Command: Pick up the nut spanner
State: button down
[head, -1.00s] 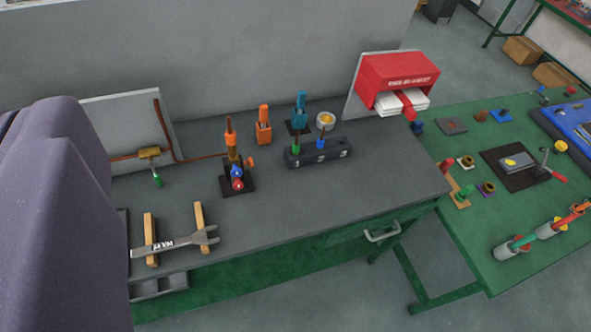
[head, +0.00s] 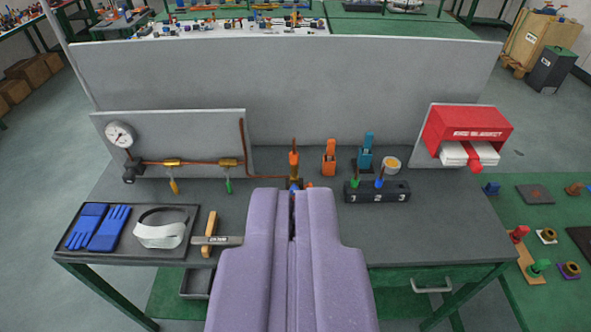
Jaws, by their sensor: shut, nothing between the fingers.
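The nut spanner (head: 228,240) is a flat grey tool with a pale label on its handle. It lies across a wooden block (head: 209,229) near the front of the dark bench. Only its left handle part shows; its jaw end and the second wooden block are hidden behind my gripper. My gripper (head: 293,193) is a pair of purple fingers side by side, shut and empty. It fills the lower middle of the view, overlapping the spanner from the right. I cannot tell its height above the bench.
A gauge panel (head: 180,126), orange tool (head: 329,156), numbered black holder (head: 376,192) and red fire-blanket box (head: 466,130) stand behind. The bench's right front is clear.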

aim_at(195, 240)
jog(key=j+z, duration=0.5)
jog(key=j, duration=0.8)
jog(key=k, duration=0.05)
